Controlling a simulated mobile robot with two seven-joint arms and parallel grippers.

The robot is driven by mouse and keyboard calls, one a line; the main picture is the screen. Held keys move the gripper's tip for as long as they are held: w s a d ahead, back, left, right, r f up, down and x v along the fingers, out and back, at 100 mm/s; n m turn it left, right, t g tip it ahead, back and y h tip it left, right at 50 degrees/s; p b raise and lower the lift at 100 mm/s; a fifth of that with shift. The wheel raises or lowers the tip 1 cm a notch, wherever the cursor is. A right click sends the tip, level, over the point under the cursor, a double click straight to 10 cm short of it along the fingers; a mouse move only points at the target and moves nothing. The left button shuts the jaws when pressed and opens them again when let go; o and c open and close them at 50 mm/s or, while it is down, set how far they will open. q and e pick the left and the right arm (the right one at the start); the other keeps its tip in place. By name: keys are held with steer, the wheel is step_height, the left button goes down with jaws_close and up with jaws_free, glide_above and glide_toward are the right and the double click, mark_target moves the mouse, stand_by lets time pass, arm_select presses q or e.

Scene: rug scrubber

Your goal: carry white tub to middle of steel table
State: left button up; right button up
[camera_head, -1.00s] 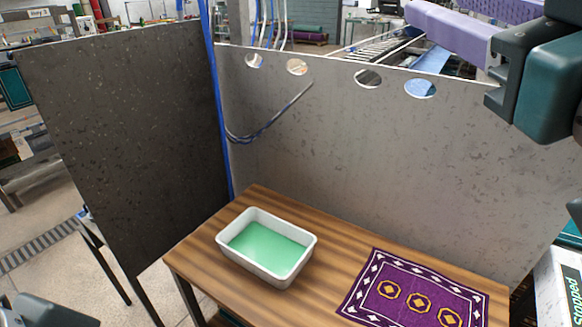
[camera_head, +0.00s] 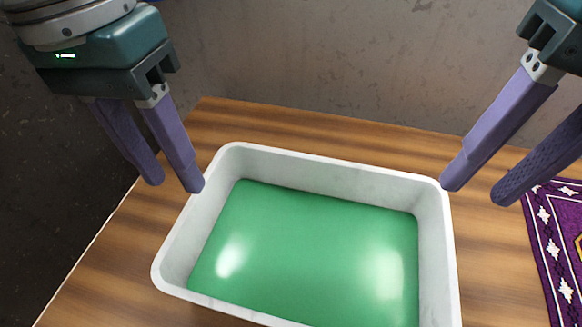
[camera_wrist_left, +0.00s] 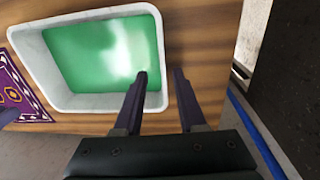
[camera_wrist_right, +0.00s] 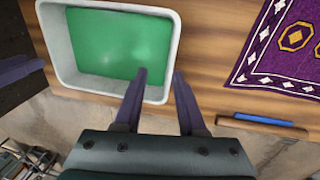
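The white tub (camera_head: 300,162) stands on the wood-topped table (camera_head: 330,118) and holds green liquid (camera_head: 310,250). It also shows in the left wrist view (camera_wrist_left: 100,102) and the right wrist view (camera_wrist_right: 110,92). My left gripper (camera_head: 178,186) is open at the tub's left side, its fingers near the left rim. My right gripper (camera_head: 478,194) is open at the right side, one finger close to the right rim. In both wrist views one finger is over the tub's inside and the other outside; contact with the wall cannot be told. No steel table can be made out.
A purple patterned rug (camera_head: 562,240) lies on the table to the right of the tub; it also shows in the right wrist view (camera_wrist_right: 282,45). A grey panel (camera_head: 330,50) stands behind the table and a dark panel (camera_head: 50,180) to the left.

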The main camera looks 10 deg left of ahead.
mark_target(210, 238)
arm_select(q)
steer(key=f, duration=1)
steer(key=shift+w+d+f, duration=0.1)
steer(key=shift+d+f, duration=0.15)
steer(key=shift+d, duration=0.1)
arm_select(e)
steer(key=shift+h, duration=0.3)
steer(key=f, duration=1)
steer(key=shift+w+d+f, duration=0.25)
steer(key=shift+d, duration=0.1)
arm_select(q)
jaws_close()
arm_select(e)
jaws_close()
arm_select(q)
steer(key=shift+r, duration=0.1)
arm_select(e)
steer(key=shift+r, duration=0.1)
